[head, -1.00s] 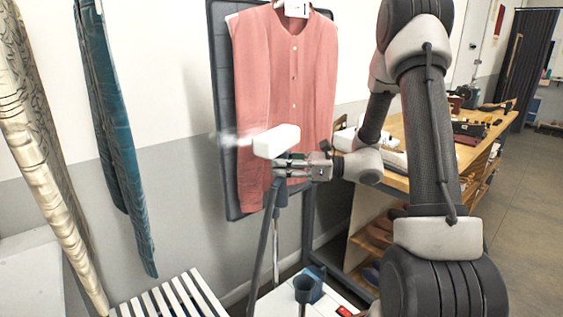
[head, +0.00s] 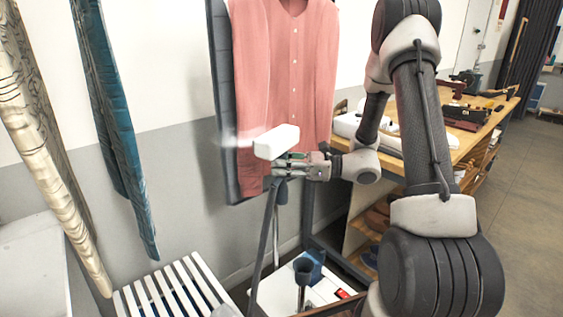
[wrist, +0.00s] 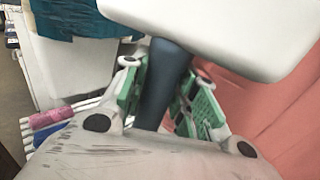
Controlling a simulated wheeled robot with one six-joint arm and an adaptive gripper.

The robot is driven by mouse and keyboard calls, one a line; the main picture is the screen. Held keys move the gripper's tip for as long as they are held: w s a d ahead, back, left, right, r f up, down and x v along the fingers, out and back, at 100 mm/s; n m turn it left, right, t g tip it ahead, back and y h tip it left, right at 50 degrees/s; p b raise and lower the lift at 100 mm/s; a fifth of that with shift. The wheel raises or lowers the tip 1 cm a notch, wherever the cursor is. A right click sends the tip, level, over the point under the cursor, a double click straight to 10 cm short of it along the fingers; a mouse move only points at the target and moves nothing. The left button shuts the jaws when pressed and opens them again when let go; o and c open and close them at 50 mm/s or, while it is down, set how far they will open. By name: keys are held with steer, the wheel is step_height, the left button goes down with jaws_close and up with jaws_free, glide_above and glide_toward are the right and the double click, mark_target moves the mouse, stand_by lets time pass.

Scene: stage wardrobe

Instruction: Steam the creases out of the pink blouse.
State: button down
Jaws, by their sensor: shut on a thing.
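The pink blouse (head: 300,75) hangs flat against a dark padded board (head: 223,110) in the head view; its top is cut off. My gripper (head: 283,166) is shut on the dark handle of the steamer head (head: 276,141). The white steamer head is in front of the blouse's lower left part, with faint steam at its left end. I cannot tell whether it touches the cloth. In the wrist view the green-padded fingers (wrist: 165,95) close around the dark handle (wrist: 163,85) under the white head (wrist: 220,30), with pink cloth (wrist: 275,115) at right.
A dark hose (head: 264,240) hangs from the handle. A white slatted bench (head: 175,290) stands at lower left, and a white steamer base (head: 290,285) at bottom middle. Teal (head: 120,125) and cream (head: 45,150) garments hang at left. A wooden workbench (head: 470,130) stands at right.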

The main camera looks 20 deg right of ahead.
mark_target(282, 179)
steer(key=shift+f, duration=2.55)
step_height(282, 179, down, 10)
steer(key=shift+s+d, duration=0.4)
steer(key=shift+s, duration=0.5)
steer(key=shift+s+d, duration=0.35)
steer(key=shift+s, duration=0.6)
steer(key=shift+s+d, duration=0.4)
steer(key=shift+s, duration=0.5)
